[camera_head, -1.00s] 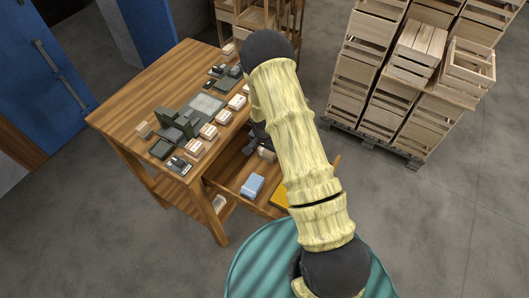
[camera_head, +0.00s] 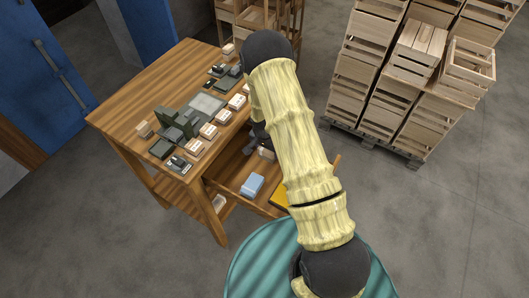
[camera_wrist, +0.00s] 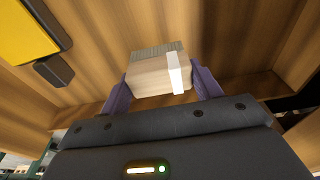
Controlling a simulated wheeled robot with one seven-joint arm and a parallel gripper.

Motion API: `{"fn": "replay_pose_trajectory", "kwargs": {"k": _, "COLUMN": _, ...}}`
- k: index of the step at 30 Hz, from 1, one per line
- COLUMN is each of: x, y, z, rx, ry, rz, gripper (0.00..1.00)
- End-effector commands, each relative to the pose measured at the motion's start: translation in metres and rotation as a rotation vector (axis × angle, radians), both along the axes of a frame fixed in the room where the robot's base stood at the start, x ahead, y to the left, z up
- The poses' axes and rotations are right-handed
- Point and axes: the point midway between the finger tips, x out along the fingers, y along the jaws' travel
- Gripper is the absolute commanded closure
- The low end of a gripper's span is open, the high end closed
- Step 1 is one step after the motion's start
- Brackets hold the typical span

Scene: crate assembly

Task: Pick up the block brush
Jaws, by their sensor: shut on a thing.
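The block brush (camera_wrist: 158,76) is a pale wooden block with grey bristles on its far side and a white strip near its right end. In the wrist view it sits between the two purple fingers of my gripper (camera_wrist: 160,88), which is shut on it. In the head view the brush (camera_head: 266,154) shows small at the open drawer, beside my dark gripper (camera_head: 254,145), partly hidden by my arm. I cannot tell whether it touches the drawer floor.
The open wooden drawer (camera_head: 228,174) also holds a light blue box (camera_head: 252,185) and a yellow thing (camera_head: 280,198) with a dark part, seen at upper left in the wrist view. The tabletop (camera_head: 150,90) above carries several small boxes and dark blocks. Stacked wooden crates (camera_head: 395,80) stand at right.

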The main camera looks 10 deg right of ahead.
Motion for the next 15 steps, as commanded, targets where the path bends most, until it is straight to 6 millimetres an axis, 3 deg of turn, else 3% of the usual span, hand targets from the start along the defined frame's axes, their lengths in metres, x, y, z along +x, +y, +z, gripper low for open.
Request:
{"fn": "replay_pose_trajectory", "kwargs": {"k": 8, "x": 0.001, "y": 0.0, "z": 0.011, "rx": 0.0, "ry": -0.003, "rz": 0.0, "gripper": 0.61}}
{"fn": "replay_pose_trajectory", "kwargs": {"k": 15, "x": 0.002, "y": 0.0, "z": 0.047, "rx": 0.001, "ry": -0.006, "rz": 0.0, "gripper": 0.61}}
